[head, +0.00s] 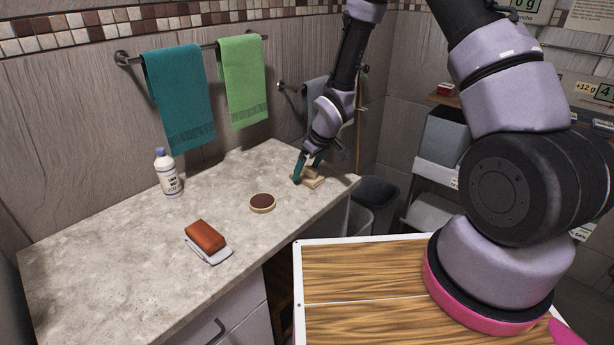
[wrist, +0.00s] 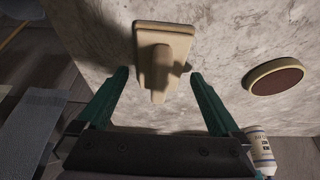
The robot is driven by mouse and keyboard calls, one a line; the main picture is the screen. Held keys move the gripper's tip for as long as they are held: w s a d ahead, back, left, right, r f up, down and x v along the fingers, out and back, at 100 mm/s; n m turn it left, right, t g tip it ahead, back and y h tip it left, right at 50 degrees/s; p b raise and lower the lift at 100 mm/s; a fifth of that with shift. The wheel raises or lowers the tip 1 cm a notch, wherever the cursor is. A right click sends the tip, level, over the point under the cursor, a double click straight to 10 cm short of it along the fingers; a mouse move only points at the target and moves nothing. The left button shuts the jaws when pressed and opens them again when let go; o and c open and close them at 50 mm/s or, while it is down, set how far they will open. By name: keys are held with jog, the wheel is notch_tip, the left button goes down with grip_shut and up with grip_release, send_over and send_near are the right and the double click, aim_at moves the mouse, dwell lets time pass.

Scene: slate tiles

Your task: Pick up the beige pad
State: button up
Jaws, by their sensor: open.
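The beige pad (head: 313,182) lies on the stone counter near its right end, under my gripper. It also shows in the wrist view (wrist: 176,40), a flat tapered base with a narrower raised part on it pointing toward my gripper. My gripper (head: 306,168) is open, with teal fingers pointing down at the pad. In the wrist view my gripper (wrist: 159,78) has its fingertips spread on either side of the pad's narrow part. The fingers do not appear closed on it, and I cannot tell their exact height above the counter.
A round beige-rimmed piece with a dark brown face (head: 262,203) lies left of the pad. A red-brown block (head: 205,236) rests on a white holder (head: 209,256). A white bottle (head: 168,173) stands near the wall. The counter's right edge (head: 347,184) is close to the pad.

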aim_at(307, 166)
jog(key=c, duration=1.4)
notch_tip(307, 166, up, 10)
jog(key=shift+f, duration=0.1)
jog(key=o, duration=0.7)
jog(key=shift+c, duration=0.2)
jog(key=c, duration=0.5)
